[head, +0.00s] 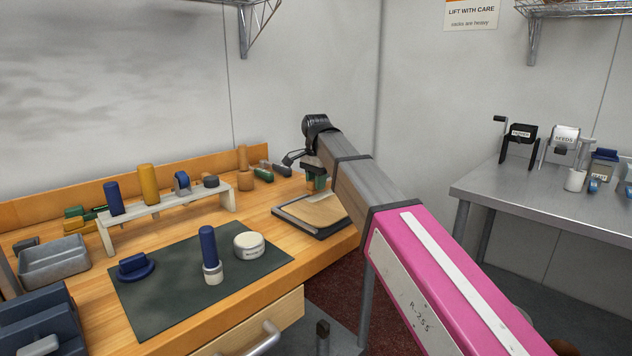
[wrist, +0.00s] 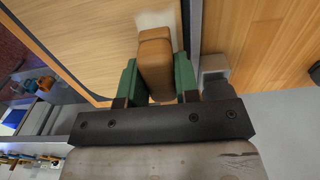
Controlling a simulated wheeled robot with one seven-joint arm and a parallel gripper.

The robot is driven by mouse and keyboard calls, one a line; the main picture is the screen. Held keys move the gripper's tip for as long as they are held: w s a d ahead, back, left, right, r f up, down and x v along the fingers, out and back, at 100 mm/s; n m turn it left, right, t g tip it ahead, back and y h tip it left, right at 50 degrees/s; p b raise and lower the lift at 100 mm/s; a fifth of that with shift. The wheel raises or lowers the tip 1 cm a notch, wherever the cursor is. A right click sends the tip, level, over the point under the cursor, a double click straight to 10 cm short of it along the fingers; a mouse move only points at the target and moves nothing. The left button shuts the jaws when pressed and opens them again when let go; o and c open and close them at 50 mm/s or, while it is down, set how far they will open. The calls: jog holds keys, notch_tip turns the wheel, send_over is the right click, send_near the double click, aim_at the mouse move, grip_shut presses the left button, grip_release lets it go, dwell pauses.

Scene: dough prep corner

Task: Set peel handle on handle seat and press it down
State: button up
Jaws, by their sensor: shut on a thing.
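The peel handle (wrist: 155,62) is an orange-brown block. In the wrist view it sits between the green fingers of my gripper (wrist: 158,82), which is shut on it. In the head view my gripper (head: 317,183) is low over the back edge of the tan peel board (head: 322,208), and the handle is mostly hidden there. In the wrist view the board (wrist: 95,35) lies beneath the handle. A pale patch (wrist: 155,18) shows just past the handle's end. It may be the handle seat; I cannot tell whether the handle touches it.
The board lies in a dark-rimmed tray (head: 345,222) at the bench's right end. A dark mat (head: 175,285) holds a blue-topped cylinder (head: 208,245), a white round tub (head: 249,244) and a blue knobbed piece (head: 135,266). A white rack (head: 165,203) stands behind. A grey side table (head: 550,207) is at right.

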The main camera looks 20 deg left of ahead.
jog(key=shift+f, duration=0.9)
jog(key=o, duration=1)
jog(key=shift+r, duration=3.95)
